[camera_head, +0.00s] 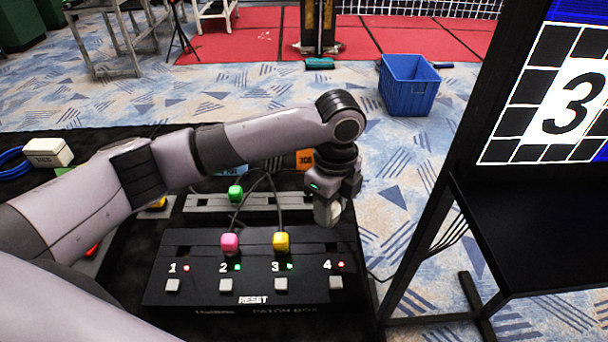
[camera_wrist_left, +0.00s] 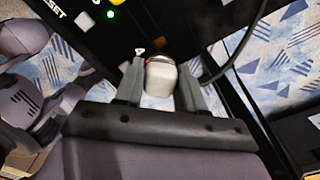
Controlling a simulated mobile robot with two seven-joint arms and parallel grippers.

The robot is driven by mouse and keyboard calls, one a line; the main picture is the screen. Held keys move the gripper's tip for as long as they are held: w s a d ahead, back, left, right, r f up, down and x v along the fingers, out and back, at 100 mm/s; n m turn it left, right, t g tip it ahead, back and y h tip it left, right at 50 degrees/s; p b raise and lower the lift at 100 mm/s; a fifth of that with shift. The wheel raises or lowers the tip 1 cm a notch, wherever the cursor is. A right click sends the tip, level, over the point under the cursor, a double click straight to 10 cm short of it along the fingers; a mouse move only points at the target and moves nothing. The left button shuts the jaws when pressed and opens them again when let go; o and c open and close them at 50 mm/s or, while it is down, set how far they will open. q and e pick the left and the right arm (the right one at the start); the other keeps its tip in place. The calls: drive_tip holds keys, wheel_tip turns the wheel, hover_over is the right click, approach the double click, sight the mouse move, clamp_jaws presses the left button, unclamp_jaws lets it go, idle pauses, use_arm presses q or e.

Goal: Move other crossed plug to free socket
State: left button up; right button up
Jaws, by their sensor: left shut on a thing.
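My left gripper (camera_head: 332,200) is shut on a white plug (camera_head: 328,212), over the right end of the black patch box (camera_head: 200,250), near number 4. In the left wrist view the white plug (camera_wrist_left: 161,76) sits between both fingers. I cannot tell whether it touches the box. A pink plug (camera_head: 230,243) stands at number 2 and a yellow plug (camera_head: 281,242) at number 3, each with a black cable. The lights at 2 and 3 are green; those at 1 and 4 are red. No plug shows at 1. My right gripper is out of view.
A grey strip (camera_head: 205,203) behind the box carries a green plug (camera_head: 235,193). An orange block marked 300 (camera_head: 304,158) is behind. A black stand with a screen (camera_head: 560,90) rises close on the right. A blue bin (camera_head: 408,84) stands on the floor beyond.

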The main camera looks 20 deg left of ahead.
sight(334, 225)
use_arm(q)
drive_tip(key=shift+d+f, duration=0.3)
drive_tip(key=shift+d, duration=0.25)
wheel_tip(334, 225, down, 4)
drive_tip(key=b, duration=0.5)
drive_tip(key=shift+b, duration=0.35)
drive_tip(key=shift+s+f, duration=0.1)
drive_tip(key=shift+f, duration=0.75)
drive_tip(key=shift+p, duration=1.5)
drive_tip(key=shift+p, duration=0.35)
drive_tip(key=shift+f, duration=1.45)
idle(0.3)
